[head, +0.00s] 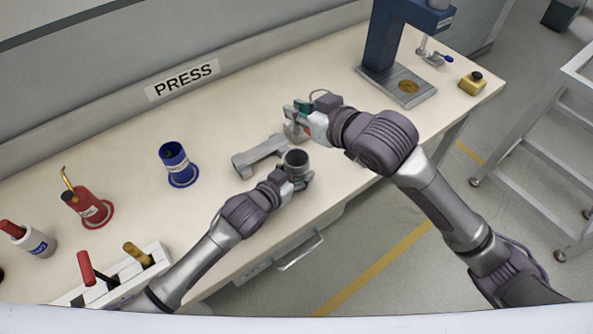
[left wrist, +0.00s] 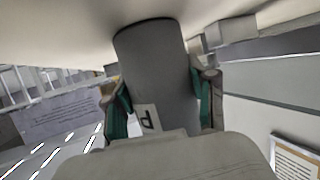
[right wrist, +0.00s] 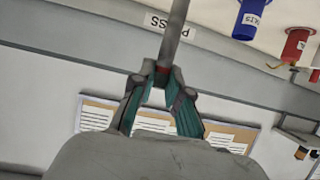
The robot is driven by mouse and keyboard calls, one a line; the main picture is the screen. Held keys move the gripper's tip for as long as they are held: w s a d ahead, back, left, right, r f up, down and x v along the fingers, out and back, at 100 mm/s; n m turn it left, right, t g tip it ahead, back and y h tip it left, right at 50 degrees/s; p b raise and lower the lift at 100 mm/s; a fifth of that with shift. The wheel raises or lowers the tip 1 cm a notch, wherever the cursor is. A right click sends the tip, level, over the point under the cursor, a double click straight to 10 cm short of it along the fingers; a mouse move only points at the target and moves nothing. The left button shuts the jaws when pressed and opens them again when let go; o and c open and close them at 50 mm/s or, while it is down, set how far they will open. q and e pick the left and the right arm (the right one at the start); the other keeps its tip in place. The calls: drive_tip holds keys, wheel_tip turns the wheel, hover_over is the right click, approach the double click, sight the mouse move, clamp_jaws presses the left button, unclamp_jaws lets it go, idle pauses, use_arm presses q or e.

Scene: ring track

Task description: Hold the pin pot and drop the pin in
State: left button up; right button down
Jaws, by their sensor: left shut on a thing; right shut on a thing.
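The pin pot (head: 297,157) is a dark grey cylinder, with its open mouth showing in the head view. My left gripper (head: 296,180) is shut around it. In the left wrist view the pot (left wrist: 155,65) stands between the green-padded fingers, with a label bearing a letter partly visible. My right gripper (head: 300,115) is beyond the pot and above the table, shut on the pin. In the right wrist view the pin (right wrist: 176,35) is a grey rod with a red band at the fingertips. The pin is apart from the pot's mouth.
A grey bracket (head: 258,156) lies just left of the pot on the table (head: 225,115). A blue pot (head: 178,165), a red pot (head: 88,207) and a white tool rack (head: 125,268) stand to the left. A blue press (head: 385,45) and a yellow block (head: 471,84) stand to the right.

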drive_tip(key=shift+f, duration=3.75)
drive_tip(key=c, duration=1.1)
unclamp_jaws()
approach(298, 137)
drive_tip(key=shift+v, duration=1)
drive_tip(key=shift+w+r, duration=0.1)
use_arm(q)
drive_tip(key=o, duration=1.2)
